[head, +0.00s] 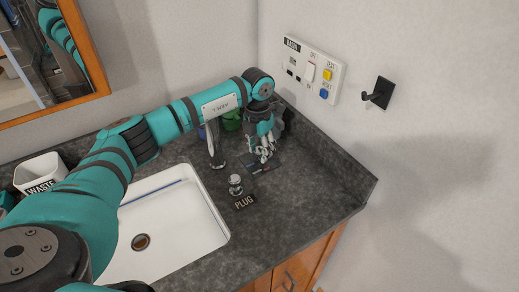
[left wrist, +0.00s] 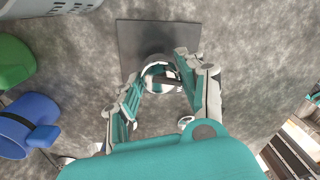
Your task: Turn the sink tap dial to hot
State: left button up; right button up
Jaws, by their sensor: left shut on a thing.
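The tap dial (left wrist: 160,70) is a round, shiny knob on a dark square plate (left wrist: 132,38), seen in the left wrist view. In the head view the plate (head: 277,161) lies on the counter near the back right corner, and my gripper covers the dial. My left gripper (head: 264,154) reaches down over it, and its two fingers close on the knob from both sides. The left gripper (left wrist: 162,76) also shows in the wrist view. Hot or cold marks on the dial cannot be read. The silver tap spout (head: 214,146) stands left of the gripper. My right gripper is not in view.
The white sink (head: 175,235) lies front left. A metal plug (head: 235,184) stands beside its PLUG label (head: 244,202). A green mug (left wrist: 14,62) and blue mug (left wrist: 28,125) are close by. A switch panel (head: 314,70) and black hook (head: 379,93) are on the right wall. A WASTE bin (head: 40,172) stands left.

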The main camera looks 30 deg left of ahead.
aim_at(258, 150)
pick_arm(q)
jog(key=shift+w+r+n, duration=0.1)
jog(key=shift+r+n, duration=0.05)
jog(key=shift+n, duration=0.75)
jog(key=o, duration=1.1)
jog(key=r, duration=1.2)
jog(key=shift+a, duration=0.3)
jog(key=shift+f, duration=0.15)
